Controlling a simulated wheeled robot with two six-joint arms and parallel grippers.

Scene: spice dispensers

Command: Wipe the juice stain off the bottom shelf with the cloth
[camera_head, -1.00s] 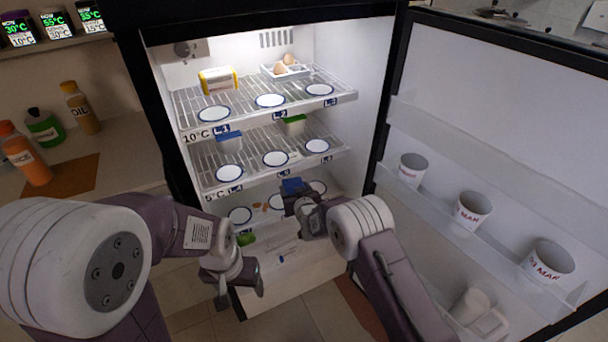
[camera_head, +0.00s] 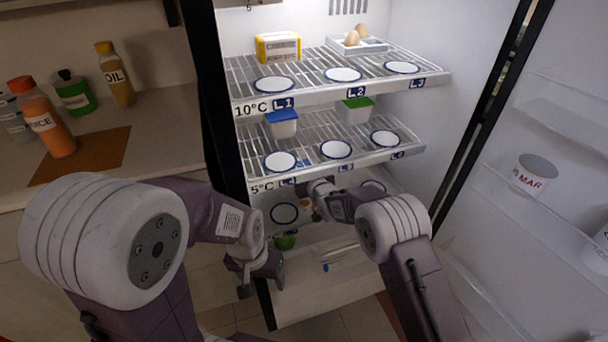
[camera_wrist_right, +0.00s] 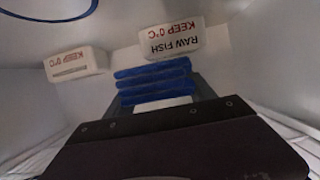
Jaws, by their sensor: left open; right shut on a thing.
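The fridge's bottom shelf (camera_head: 268,228) is partly hidden by my right arm. A small orange-brown patch, likely the juice stain (camera_head: 306,203), shows there beside my right gripper (camera_head: 316,192). The right gripper reaches in over this shelf. In the right wrist view it is shut on the folded blue cloth (camera_wrist_right: 153,82), which shows as several stacked layers. In the head view I cannot make out the cloth; the gripper hides it. I cannot tell whether it touches the shelf. My left gripper (camera_head: 258,278) is open and empty, low in front of the fridge's left edge.
White boxes, one marked raw fish (camera_wrist_right: 172,38), stand ahead in the wrist view. Ringed spots (camera_head: 285,213) mark the shelves. The middle shelf (camera_head: 330,160) lies close above my right gripper. A green item (camera_head: 286,241) sits below. The open door (camera_head: 560,120) stands right.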

